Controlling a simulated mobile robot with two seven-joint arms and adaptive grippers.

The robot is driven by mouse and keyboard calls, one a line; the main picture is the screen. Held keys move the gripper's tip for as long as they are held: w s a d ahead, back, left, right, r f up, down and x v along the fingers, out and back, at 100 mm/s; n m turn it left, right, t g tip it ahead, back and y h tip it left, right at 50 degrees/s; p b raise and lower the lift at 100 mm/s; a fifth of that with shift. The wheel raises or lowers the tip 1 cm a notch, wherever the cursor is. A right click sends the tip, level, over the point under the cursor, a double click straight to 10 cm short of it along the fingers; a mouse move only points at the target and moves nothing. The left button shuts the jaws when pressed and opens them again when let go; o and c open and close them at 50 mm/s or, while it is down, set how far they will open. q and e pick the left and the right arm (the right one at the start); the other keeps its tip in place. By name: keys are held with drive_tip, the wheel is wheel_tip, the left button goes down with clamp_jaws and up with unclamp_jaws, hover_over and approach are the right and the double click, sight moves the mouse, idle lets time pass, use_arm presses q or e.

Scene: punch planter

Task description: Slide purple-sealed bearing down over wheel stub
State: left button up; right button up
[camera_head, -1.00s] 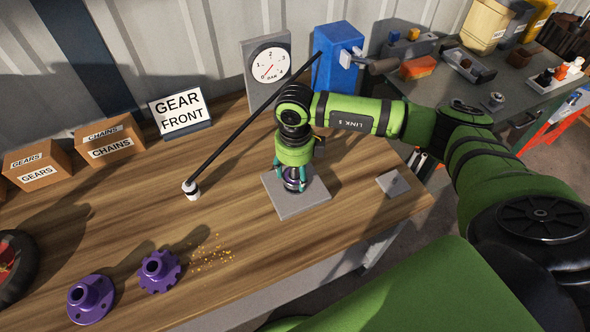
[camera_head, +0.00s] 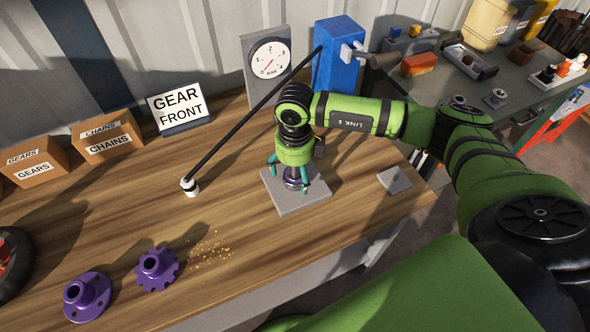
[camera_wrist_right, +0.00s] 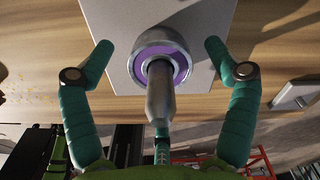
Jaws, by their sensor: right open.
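The purple-sealed bearing (camera_wrist_right: 182,63), a silver ring with a purple face, sits around the wheel stub (camera_wrist_right: 160,95) in the right wrist view. It is low on the stub, by the grey plate (camera_wrist_right: 112,22); whether it touches the plate is unclear. In the head view the bearing (camera_head: 292,184) is small and partly hidden under my right gripper (camera_head: 289,180). The right gripper points down over the stub. Its teal fingers are spread on both sides of the bearing, clear of it in the wrist view (camera_wrist_right: 158,47). My left gripper is not in view.
A black rod with a white end (camera_head: 190,187) slants over the bench left of my arm. Two purple hubs (camera_head: 87,297) stand at front left. A small grey plate (camera_head: 395,180) lies to the right. A gauge (camera_head: 268,62) and a blue block (camera_head: 340,58) stand behind.

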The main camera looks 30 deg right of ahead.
wheel_tip(320, 180, up, 12)
drive_tip(key=shift+r, duration=0.1)
idle(0.5)
idle(0.4)
